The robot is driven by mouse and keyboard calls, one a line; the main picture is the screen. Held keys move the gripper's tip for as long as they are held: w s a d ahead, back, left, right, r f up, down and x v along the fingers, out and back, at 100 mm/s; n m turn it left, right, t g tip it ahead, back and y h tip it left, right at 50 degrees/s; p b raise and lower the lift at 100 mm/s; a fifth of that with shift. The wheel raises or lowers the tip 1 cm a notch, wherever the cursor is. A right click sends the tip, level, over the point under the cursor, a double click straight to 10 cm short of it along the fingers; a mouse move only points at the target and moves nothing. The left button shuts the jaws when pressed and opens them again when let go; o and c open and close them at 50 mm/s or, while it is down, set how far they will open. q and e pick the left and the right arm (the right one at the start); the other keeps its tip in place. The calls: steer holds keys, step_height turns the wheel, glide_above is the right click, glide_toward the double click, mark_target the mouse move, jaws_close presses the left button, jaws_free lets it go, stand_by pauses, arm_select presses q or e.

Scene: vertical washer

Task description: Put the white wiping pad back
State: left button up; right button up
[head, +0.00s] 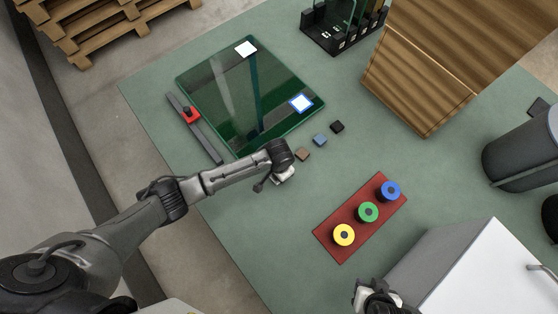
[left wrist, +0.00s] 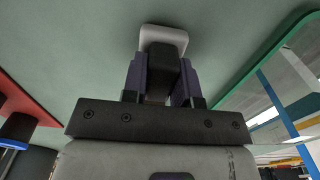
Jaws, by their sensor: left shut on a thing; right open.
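The white wiping pad (left wrist: 163,38) shows beyond my left fingertips in the left wrist view, with a dark block-shaped grip between the fingers. My left gripper (left wrist: 162,80) is shut on it. In the head view my left gripper (head: 281,178) hangs near the end of a row of small pads, brown (head: 303,153), blue (head: 320,140) and black (head: 337,127). The white pad is mostly hidden there; I cannot tell whether it touches the green surface. My right gripper (head: 372,298) is open at the bottom edge, partly cut off.
A dark glass panel (head: 225,85) carries a white square (head: 245,48) and a blue-edged white square (head: 301,103). A grey bar (head: 207,144) with a red piece lies left of it. A red board (head: 337,247) holds yellow, green and blue discs. A white box (head: 470,270) stands lower right.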

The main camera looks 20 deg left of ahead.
arm_select(q)
steer(key=shift+f, duration=0.2)
steer(key=o, duration=0.9)
step_height(320, 180, up, 11)
steer(key=p, duration=0.5)
steer(key=shift+r+p, duration=0.35)
steer(key=shift+r, duration=0.3)
